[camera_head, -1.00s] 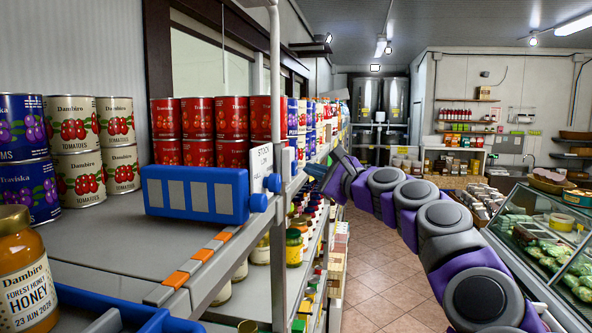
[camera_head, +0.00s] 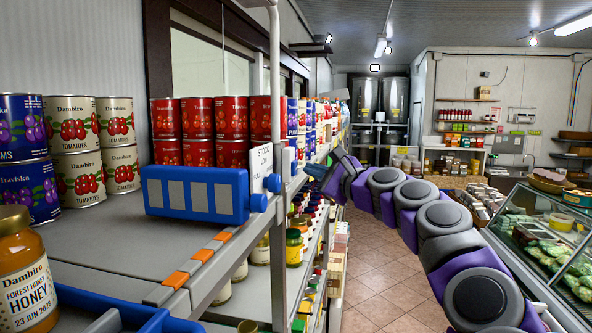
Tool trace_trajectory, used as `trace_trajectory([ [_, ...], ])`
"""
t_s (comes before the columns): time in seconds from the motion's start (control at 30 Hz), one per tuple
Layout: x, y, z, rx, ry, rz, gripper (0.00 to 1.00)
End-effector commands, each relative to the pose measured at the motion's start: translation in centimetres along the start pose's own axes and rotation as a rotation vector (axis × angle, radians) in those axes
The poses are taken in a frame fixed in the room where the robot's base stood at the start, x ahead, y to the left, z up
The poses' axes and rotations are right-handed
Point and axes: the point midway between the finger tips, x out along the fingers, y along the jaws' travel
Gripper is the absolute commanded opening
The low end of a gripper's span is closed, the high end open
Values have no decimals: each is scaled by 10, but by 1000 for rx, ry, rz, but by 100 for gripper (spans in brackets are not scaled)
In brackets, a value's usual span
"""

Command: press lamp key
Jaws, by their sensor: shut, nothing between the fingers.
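A blue box (camera_head: 194,194) with several grey panels on its front stands at the front edge of the shelf. A white stock card (camera_head: 264,168) stands at its right end, with a small blue knob (camera_head: 258,203) below it. I cannot tell which part is the lamp key. My arm reaches in from the lower right. My gripper (camera_head: 317,171) is at its far end, small and dark, just right of the shelf post and apart from the box in the picture. It looks shut and empty; its fingertips are hard to make out.
Tomato tins (camera_head: 77,132), red tins (camera_head: 198,118) and a honey jar (camera_head: 24,270) stand on the shelf (camera_head: 110,235). A grey post (camera_head: 276,80) rises by the box. Jars fill the lower shelves. A glass counter (camera_head: 545,235) is at right. The tiled aisle (camera_head: 375,260) is open.

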Motion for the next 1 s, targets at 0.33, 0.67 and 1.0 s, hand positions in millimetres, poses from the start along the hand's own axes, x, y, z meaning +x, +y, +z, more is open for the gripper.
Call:
trace_trajectory([
  [0.33,6,4,6,0,-2,3,0],
  [0.67,6,3,6,0,-1,1,0],
  [1.0,8,5,7,1,-1,1,0],
])
